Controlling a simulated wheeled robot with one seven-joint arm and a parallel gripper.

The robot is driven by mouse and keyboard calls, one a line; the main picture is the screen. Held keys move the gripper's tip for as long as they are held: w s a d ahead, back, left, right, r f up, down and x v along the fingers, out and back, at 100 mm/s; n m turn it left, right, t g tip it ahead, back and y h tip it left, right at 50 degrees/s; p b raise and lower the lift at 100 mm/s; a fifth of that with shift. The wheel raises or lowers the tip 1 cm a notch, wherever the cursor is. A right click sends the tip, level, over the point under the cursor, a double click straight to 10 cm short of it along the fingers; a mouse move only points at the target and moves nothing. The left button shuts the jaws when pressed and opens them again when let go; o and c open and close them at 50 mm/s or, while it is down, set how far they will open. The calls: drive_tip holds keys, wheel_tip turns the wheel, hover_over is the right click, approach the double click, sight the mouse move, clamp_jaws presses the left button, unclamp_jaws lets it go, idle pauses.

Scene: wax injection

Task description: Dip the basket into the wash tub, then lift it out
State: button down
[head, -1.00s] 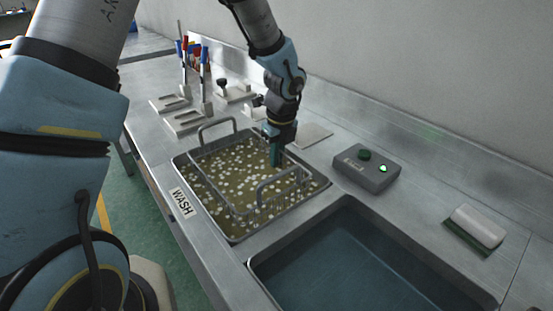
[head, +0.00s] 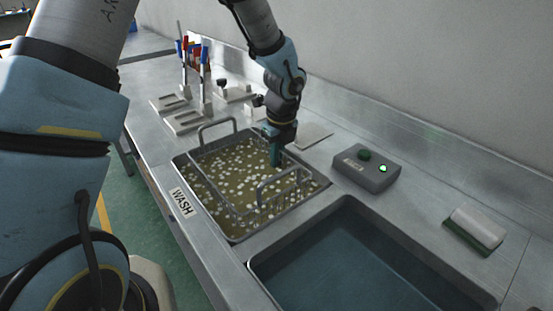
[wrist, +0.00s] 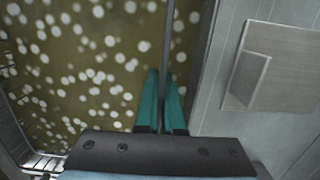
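The grey wire basket (head: 247,211) sits low in the wash tub (head: 240,239), its lower part hidden in brown liquid with white foam spots. Its two raised handles stand above the liquid. My gripper (head: 275,163) points down at the basket's far long side. In the wrist view my gripper's teal fingers (wrist: 162,95) are close together on either side of the basket's thin rim bar (wrist: 168,45), seemingly shut on it. The fingertips are partly hidden in the head view. The tub's wall is just to the right of the fingers in the wrist view.
A second tub (head: 350,265) of clear bluish liquid lies to the right. A rack with pens (head: 195,70) stands at the back left. A block with a green base (head: 475,230) lies at the right.

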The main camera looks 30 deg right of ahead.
drive_tip(key=shift+r, duration=0.2)
drive_tip(key=shift+r+p, duration=6.35)
drive_tip(key=shift+r, duration=0.15)
